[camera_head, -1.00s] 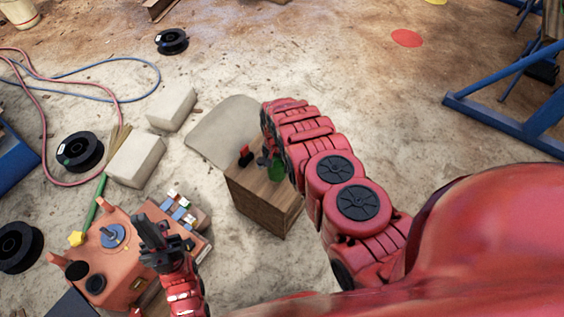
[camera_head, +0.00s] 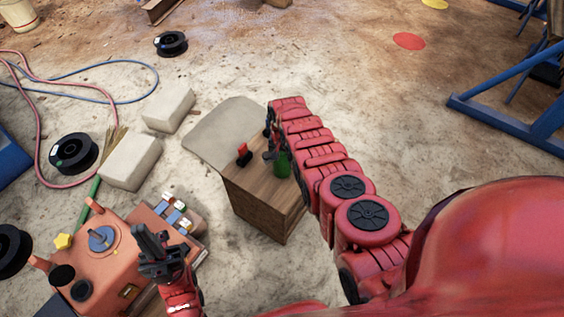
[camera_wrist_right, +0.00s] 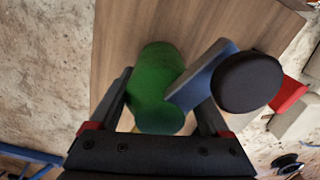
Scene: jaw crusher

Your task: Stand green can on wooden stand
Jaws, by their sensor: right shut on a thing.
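The wooden stand (camera_head: 259,208) is a box with a wood-grain top, in the middle of the head view. The green can (camera_head: 282,164) shows over its top, partly hidden by my right arm. In the right wrist view the green can (camera_wrist_right: 154,85) sits between the fingers of my right gripper (camera_wrist_right: 168,105), which is shut on it. The wood top (camera_wrist_right: 115,45) lies behind it; I cannot tell whether the can touches it. My left gripper (camera_head: 154,242) is empty and looks open, over the orange machine at lower left.
A small red-and-black item (camera_head: 243,154) stands on the stand's top. A blue-grey part with a round black end (camera_wrist_right: 246,82) lies close to the can. The orange machine (camera_head: 103,265), pale blocks (camera_head: 131,160) and black spools (camera_head: 74,152) are to the left.

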